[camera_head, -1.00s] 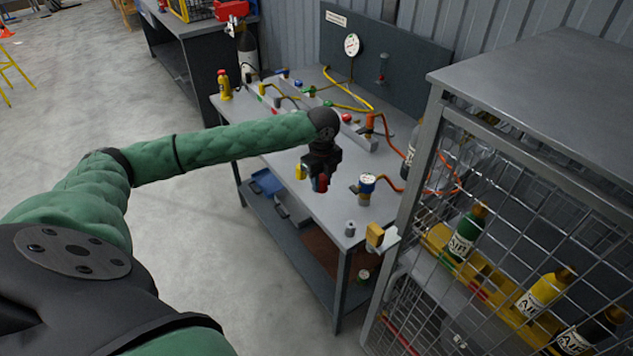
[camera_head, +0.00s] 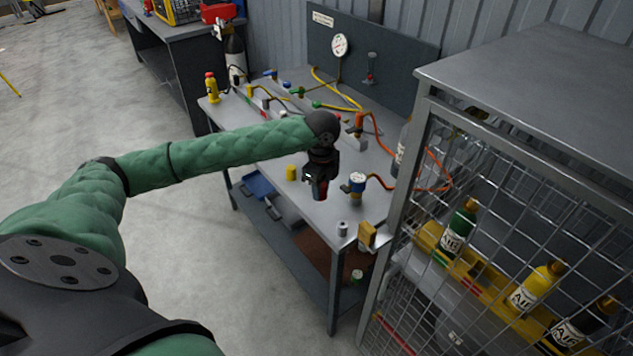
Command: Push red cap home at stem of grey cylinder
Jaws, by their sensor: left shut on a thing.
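My left gripper (camera_head: 319,194) is over the front part of the workbench (camera_head: 338,208), pointing down. It is shut on a small red piece (camera_head: 322,184), apparently the red cap, mostly hidden by the fingers. A small grey cylinder (camera_head: 342,228) stands upright near the bench's front corner, below and to the right of the gripper. A larger grey cylinder (camera_head: 402,150) shows partly behind the cage edge. I cannot tell which one the cap belongs to; no stem shows clearly. My right gripper is out of view.
A blue gauge fitting (camera_head: 357,187) with an orange hose stands just right of the gripper. A yellow piece (camera_head: 291,173) stands to its left. A yellow block (camera_head: 367,234) is at the bench corner. A wire cage (camera_head: 470,260) with bottles blocks the right side.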

